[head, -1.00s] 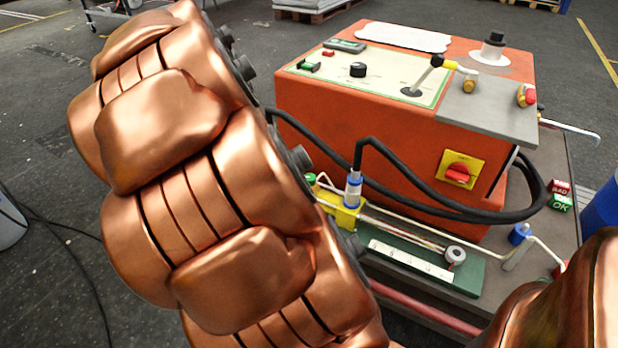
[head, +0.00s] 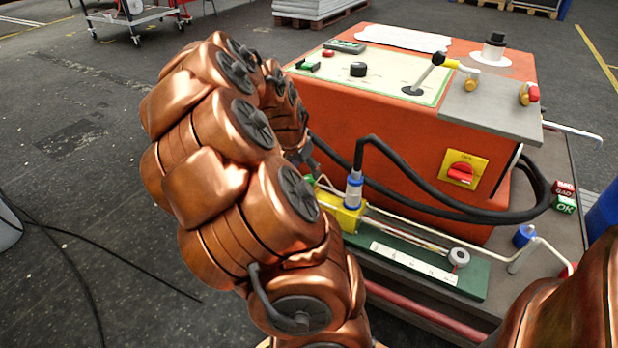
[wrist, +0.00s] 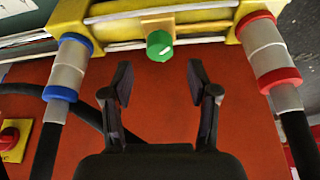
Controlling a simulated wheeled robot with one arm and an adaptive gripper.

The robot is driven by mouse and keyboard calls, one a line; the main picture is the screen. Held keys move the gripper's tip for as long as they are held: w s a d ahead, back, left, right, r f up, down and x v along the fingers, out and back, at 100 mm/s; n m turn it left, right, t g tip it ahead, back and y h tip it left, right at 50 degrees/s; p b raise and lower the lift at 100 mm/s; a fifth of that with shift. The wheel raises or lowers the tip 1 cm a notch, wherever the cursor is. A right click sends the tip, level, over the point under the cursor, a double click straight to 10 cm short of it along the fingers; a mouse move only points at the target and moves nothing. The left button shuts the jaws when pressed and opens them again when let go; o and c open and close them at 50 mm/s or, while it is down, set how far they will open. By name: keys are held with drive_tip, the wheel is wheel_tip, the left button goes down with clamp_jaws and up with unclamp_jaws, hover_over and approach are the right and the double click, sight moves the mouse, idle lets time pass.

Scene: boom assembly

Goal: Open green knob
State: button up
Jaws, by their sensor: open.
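The green knob (wrist: 159,45) is a small round knob with a pale mark on its face. It sits on a yellow block (wrist: 200,20) near the top middle of the wrist view. My gripper (wrist: 160,80) is open in the wrist view, its two dark fingers apart and empty, with the knob ahead of the gap between them. The fingers do not appear to touch the knob. In the head view the yellow block (head: 342,214) shows beside my copper arm, which hides most of the knob and my gripper.
Hose fittings with a blue ring (wrist: 60,94) and a red ring (wrist: 281,77) flank the knob. The orange cabinet (head: 400,160) carries a red switch (head: 460,172) on a yellow plate. Black hoses (head: 430,197) loop along its front. A green strip (head: 420,262) lies before it.

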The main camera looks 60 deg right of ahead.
sight(309, 178)
drive_tip(key=b+x, duration=0.1)
drive_tip(key=x, duration=0.3)
drive_tip(key=shift+f, duration=0.3)
clamp_jaws()
